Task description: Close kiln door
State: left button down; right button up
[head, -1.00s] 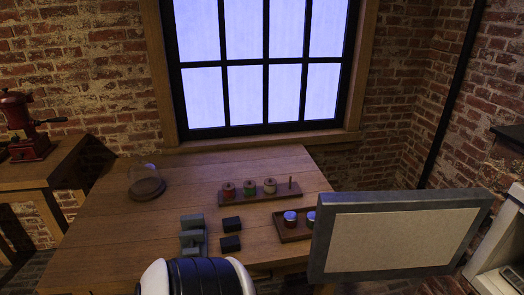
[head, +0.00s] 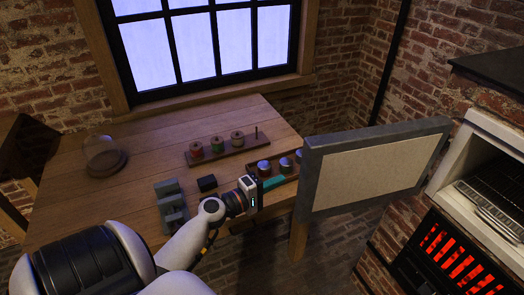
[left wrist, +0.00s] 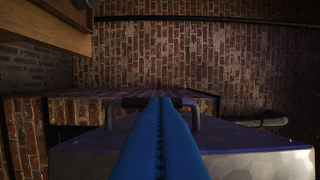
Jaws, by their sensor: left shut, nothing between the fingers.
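The kiln door (head: 372,172) is a grey-framed slab with a pale inner panel. It stands swung open, away from the white-framed kiln opening (head: 487,128) at the right. My left gripper (head: 274,183) is beside the door's free left edge, with its fingers shut and empty. In the left wrist view the blue fingers (left wrist: 161,105) are closed together and point toward a bar handle (left wrist: 133,102) on the door's outer face (left wrist: 255,140). I cannot tell whether they touch it. My right gripper is out of view.
The wooden table (head: 135,205) holds a rack of spools (head: 222,150), a tray of jars (head: 279,172), dark blocks and a glass dome (head: 102,155). Below the kiln opening is a red-glowing grate (head: 447,250). Open floor lies below the door.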

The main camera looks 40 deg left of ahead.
pick_arm(q)
jog(key=d+p, duration=0.1)
jog(key=d, duration=0.1)
jog(key=w+d+p, duration=0.1)
jog(key=d+p, duration=0.1)
jog(key=shift+w+d, duration=0.1)
jog(key=shift+w, duration=0.1)
dwell(0.3)
